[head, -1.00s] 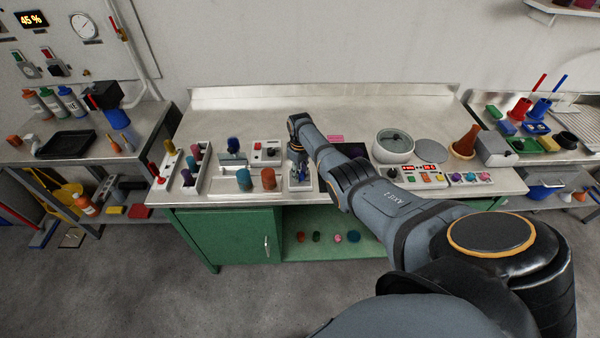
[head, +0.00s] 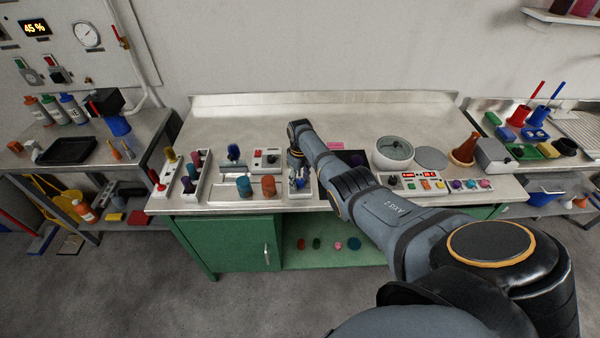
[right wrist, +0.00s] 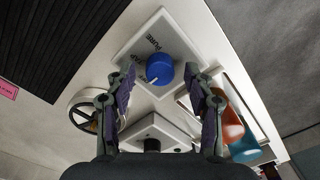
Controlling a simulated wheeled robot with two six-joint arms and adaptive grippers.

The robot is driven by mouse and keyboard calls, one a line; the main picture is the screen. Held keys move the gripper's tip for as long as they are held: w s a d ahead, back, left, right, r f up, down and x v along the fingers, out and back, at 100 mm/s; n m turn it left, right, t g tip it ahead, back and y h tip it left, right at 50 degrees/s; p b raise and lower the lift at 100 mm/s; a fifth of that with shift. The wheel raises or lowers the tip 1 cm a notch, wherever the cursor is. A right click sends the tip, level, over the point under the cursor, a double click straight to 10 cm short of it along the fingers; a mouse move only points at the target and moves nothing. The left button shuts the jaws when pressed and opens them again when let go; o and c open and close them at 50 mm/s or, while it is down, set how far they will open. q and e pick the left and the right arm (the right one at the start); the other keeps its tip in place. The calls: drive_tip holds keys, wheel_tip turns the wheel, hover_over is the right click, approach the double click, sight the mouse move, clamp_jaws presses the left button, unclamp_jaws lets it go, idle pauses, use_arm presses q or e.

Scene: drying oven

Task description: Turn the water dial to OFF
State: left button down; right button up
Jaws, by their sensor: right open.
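The water dial (right wrist: 160,68) is a round blue knob on a white plate (right wrist: 178,35) in the right wrist view. In the head view my right gripper (head: 299,178) is low over the bench front, largely covering the dial. My left gripper is not in view.
In the head view, teal (head: 244,187) and orange (head: 268,186) cylinders stand just left of my gripper. A white box with a red button (head: 266,158) is behind them. A button panel (head: 426,184) lies to the right, beyond my forearm. The bench's back (head: 240,120) is clear.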

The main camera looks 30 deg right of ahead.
sight(300, 181)
wheel_tip(300, 181, up, 12)
drive_tip(key=shift+f, duration=0.25)
idle(0.4)
